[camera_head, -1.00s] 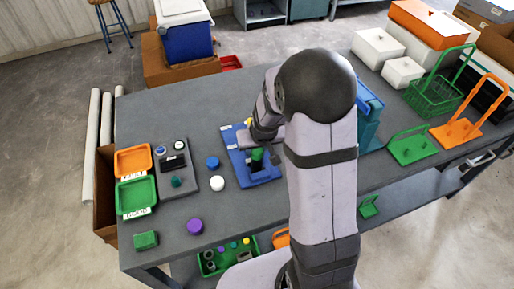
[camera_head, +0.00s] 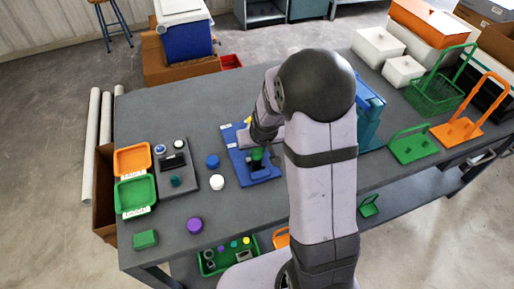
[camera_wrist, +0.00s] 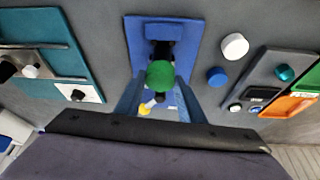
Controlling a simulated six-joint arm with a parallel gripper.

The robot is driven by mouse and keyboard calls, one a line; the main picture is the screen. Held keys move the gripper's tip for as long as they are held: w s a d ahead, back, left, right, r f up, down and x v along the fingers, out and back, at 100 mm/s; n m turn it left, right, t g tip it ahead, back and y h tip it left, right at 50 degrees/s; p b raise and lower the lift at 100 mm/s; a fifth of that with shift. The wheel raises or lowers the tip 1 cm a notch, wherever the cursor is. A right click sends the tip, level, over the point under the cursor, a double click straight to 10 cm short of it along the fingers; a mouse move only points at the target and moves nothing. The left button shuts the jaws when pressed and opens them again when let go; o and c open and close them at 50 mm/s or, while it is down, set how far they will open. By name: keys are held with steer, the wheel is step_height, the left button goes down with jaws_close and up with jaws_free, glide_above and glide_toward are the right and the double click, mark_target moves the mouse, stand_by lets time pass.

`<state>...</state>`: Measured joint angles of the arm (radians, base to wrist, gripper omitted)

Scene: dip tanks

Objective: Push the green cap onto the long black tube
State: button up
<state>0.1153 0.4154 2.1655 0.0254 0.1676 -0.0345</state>
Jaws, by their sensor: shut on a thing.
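The green cap (camera_wrist: 160,73) is between the two fingers of my gripper (camera_wrist: 158,90) in the wrist view. My gripper is shut on it. The cap also shows in the head view (camera_head: 257,153), below my wrist and over the blue fixture (camera_head: 238,165). The blue fixture also shows in the wrist view (camera_wrist: 138,40), with a dark part, likely the black tube (camera_wrist: 160,48), right beside the cap. The cap and fingers hide most of the tube, so I cannot tell whether the cap touches it or sits on it.
A blue cap (camera_head: 212,162), a white cap (camera_head: 217,183) and a purple cap (camera_head: 195,226) stand left of the fixture. A grey panel (camera_head: 190,180) and orange (camera_head: 132,148) and green (camera_head: 122,196) trays lie farther left. A blue-teal stand (camera_head: 370,120) is close on the right.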

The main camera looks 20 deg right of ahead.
steer(key=shift+f+b, duration=0.75)
steer(key=shift+f, duration=0.25)
stand_by(0.3)
steer(key=o, duration=1.6)
steer(key=shift+r, duration=0.1)
steer(key=shift+r+p, duration=3.35)
steer(key=shift+r, duration=0.6)
